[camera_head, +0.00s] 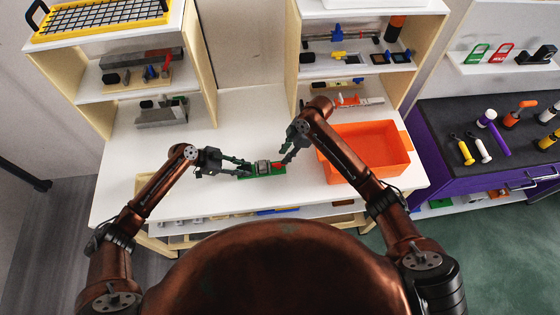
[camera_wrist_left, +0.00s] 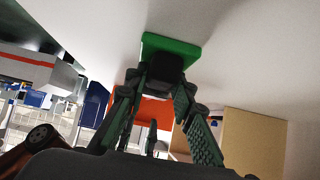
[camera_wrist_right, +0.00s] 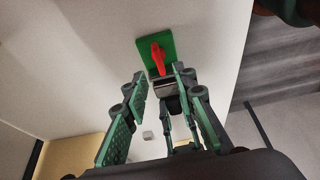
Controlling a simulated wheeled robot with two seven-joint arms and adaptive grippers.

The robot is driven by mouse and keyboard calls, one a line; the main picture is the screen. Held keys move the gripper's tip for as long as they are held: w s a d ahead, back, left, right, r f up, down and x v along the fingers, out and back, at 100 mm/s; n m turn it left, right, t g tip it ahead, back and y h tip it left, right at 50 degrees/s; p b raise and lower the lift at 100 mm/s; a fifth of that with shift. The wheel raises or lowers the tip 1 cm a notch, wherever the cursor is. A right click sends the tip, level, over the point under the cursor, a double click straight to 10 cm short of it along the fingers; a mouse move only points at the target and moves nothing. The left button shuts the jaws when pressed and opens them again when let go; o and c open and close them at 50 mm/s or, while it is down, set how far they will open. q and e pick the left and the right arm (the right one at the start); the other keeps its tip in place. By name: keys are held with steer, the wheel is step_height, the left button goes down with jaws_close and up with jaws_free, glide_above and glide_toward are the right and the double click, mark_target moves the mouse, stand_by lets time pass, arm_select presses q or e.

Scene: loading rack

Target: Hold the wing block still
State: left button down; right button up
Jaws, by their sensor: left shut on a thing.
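A small fixture with a green base (camera_head: 262,176), a grey block and a red lever (camera_head: 277,166) sits on the white tabletop; I take it to be the wing block. My left gripper (camera_head: 246,169) is at its left end, shut on its dark part (camera_wrist_left: 165,66), seen in the left wrist view with the green base (camera_wrist_left: 185,45) beyond. My right gripper (camera_head: 287,156) is at the right end, by the red lever. In the right wrist view its fingers (camera_wrist_right: 160,82) are apart, with the red lever (camera_wrist_right: 157,57) and metal block ahead; I see no clear grip.
An orange bin (camera_head: 368,150) stands right of my right gripper on the white table (camera_head: 240,120). Shelves with tools rise at the back left and right. A dark-topped purple bench (camera_head: 460,115) with several hand tools is at far right. The table behind the fixture is clear.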

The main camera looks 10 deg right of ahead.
mark_target(279, 163)
steer(key=shift+x, duration=2.8)
steer(key=shift+c, duration=0.2)
jaws_close()
